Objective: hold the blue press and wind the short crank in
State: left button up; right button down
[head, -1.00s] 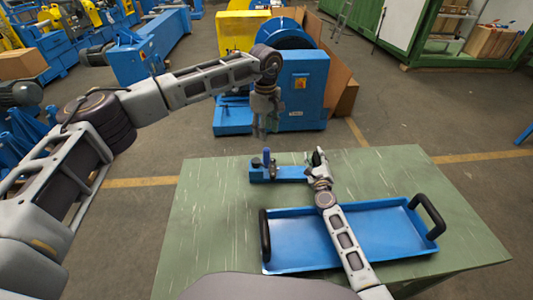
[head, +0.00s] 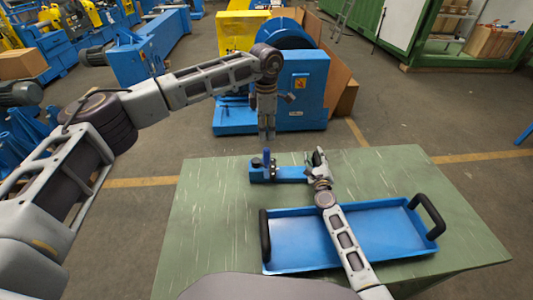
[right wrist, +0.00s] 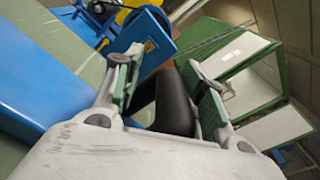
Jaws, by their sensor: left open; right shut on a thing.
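The blue press (head: 293,174) lies on the green table, its long flat body running left to right. At its left end a small upright blue grip (head: 267,156) stands beside a dark metal part; I take this for the short crank. My right gripper (head: 318,160) is at the press's right end. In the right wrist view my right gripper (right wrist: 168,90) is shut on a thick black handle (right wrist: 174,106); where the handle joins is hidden. My left gripper (head: 267,138) hangs pointing down just above the blue grip, open and apparently empty. Its fingertip gap is too small to judge.
A blue tray (head: 288,264) with black handles lies on the near right of the table (head: 205,235), under my right forearm. The table's left side is clear. A large blue machine (head: 303,90) stands on the floor behind.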

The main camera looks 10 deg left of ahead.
aim_at(266, 149)
pick_arm(q)
jog(key=n, duration=1.2)
jog(key=shift+d+r+n, duration=0.1)
jog(key=shift+r+n, duration=0.05)
jog(key=shift+n, duration=0.15)
dwell(0.6)
jog(key=shift+f, duration=6)
jog(key=shift+c, duration=0.4)
grip_shut()
